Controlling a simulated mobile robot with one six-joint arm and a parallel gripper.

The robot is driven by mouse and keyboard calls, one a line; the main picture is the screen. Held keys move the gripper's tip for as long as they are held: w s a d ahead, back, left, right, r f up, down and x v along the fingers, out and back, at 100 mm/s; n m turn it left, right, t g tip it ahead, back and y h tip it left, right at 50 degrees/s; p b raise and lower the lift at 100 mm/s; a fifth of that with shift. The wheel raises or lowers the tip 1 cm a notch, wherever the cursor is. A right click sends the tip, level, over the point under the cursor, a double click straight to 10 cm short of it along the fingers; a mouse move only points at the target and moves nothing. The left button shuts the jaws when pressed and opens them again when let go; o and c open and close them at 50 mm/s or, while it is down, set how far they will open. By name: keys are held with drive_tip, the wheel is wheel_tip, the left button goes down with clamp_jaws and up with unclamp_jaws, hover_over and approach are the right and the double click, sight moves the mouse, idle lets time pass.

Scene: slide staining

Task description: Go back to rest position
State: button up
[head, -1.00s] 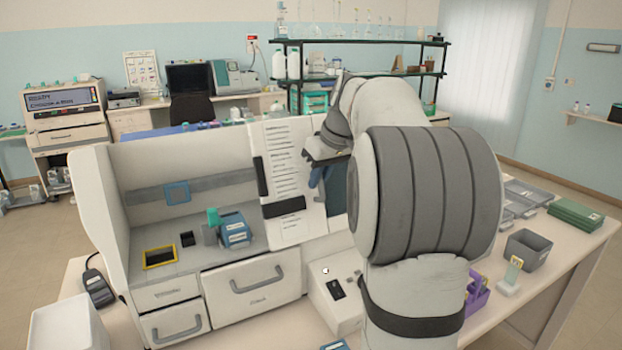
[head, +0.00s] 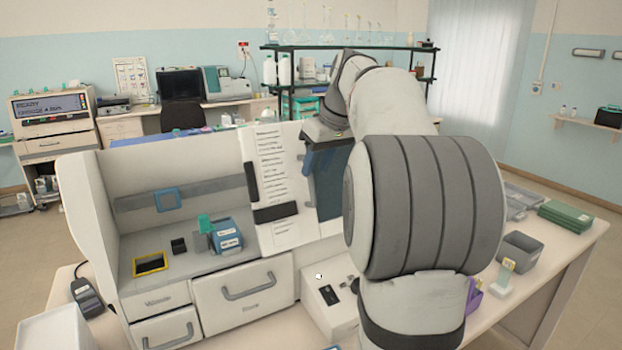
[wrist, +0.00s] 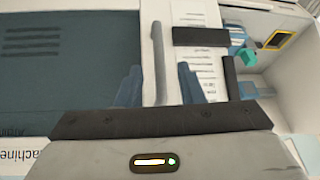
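My gripper (head: 312,165) hangs in front of the right side of the white staining machine (head: 205,262), beside its printed white panel (head: 272,170). In the wrist view, the two blue fingers of my gripper (wrist: 160,80) stand well apart. A grey bar handle (wrist: 158,50) shows in the gap between them, beyond the fingertips. Nothing is seen held. A dark blue-grey panel (wrist: 70,65) fills the left of the wrist view. My arm hides part of the machine's right side in the head view.
A blue box (head: 226,237) and a teal-capped item (head: 205,223) stand inside the machine's bay. A grey bin (head: 525,255), a small white stand (head: 502,283) and green boxes (head: 571,217) occupy the bench's right side. A white container (head: 55,330) is front left.

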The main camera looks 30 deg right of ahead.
drive_tip(key=shift+v, duration=1.25)
drive_tip(key=shift+a, duration=0.1)
drive_tip(key=s+a+f+m+h, duration=0.1)
drive_tip(key=s+a+f, duration=0.8)
drive_tip(key=s+f, duration=0.2)
drive_tip(key=s+a+f+m, duration=0.1)
drive_tip(key=s+a+f, duration=0.7)
drive_tip(key=s+f, duration=0.3)
drive_tip(key=shift+s+a+g+h, duration=0.4)
drive_tip(key=shift+s, duration=0.4)
drive_tip(key=shift+c, duration=0.5)
